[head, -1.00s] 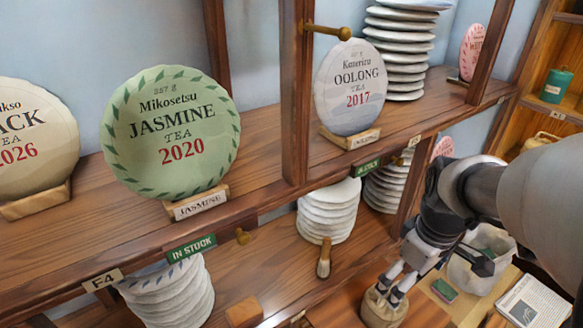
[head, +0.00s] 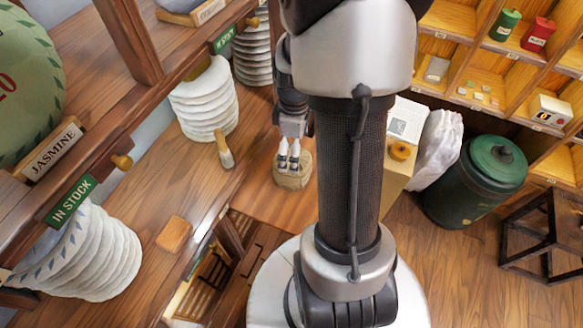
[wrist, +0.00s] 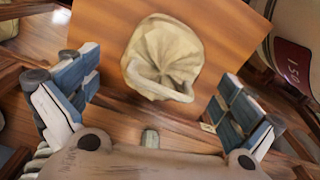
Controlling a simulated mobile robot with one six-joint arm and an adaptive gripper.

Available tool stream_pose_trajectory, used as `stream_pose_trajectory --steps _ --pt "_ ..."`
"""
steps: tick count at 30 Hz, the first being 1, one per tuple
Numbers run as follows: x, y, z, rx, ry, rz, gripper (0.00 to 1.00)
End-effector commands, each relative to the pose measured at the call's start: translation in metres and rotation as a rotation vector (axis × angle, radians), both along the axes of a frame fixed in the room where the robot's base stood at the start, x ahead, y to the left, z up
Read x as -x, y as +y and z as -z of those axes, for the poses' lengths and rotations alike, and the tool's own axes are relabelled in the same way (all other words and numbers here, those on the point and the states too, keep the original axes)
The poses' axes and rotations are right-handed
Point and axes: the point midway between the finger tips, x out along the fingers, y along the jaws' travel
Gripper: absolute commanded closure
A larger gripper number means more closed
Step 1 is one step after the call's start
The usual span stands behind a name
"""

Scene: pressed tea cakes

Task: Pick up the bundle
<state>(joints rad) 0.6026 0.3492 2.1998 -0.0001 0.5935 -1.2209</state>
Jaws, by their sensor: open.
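The bundle (head: 293,180) is a rounded tan cloth parcel on a flat reddish-brown wooden surface. In the wrist view the bundle (wrist: 160,50) shows its gathered, folded top with a pale band looped across its near side. My gripper (head: 289,160) points down at the bundle's top in the head view. In the wrist view my gripper (wrist: 155,80) is open, with one blue-grey finger to the left and one to the right of the bundle, and visible gaps between. Whether the fingertips reach down beside the bundle cannot be told.
A stack of white cakes (head: 205,100) and a brush (head: 224,150) stand on the shelf left of my gripper. A small brown block (head: 174,234) lies nearer. A white sack (head: 438,148) and green canister (head: 478,180) are to the right.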

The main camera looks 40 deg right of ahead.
Motion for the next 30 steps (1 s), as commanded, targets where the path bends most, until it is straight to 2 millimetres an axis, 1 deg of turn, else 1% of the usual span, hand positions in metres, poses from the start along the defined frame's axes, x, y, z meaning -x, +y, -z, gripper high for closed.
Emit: stream_pose_trajectory --steps 1,3,8,11,15,18,21,27,30 --pt "0.000 0.000 0.009 -0.001 0.002 0.000 0.00" --pt "0.000 0.000 0.016 -0.001 0.001 0.000 0.00" --pt "0.000 0.001 0.024 0.000 0.000 0.000 0.00" --pt "0.000 0.003 0.038 -0.001 0.002 -0.001 0.00" --pt "0.000 0.006 0.060 -0.002 0.003 -0.001 0.00" --pt "0.000 0.005 0.070 -0.001 0.001 -0.001 0.00" --pt "-0.001 0.005 0.073 0.000 0.000 0.000 0.00" --pt "-0.001 0.005 0.072 0.001 -0.001 0.000 0.00" --pt "-0.001 0.005 0.072 0.001 -0.001 0.000 0.07"
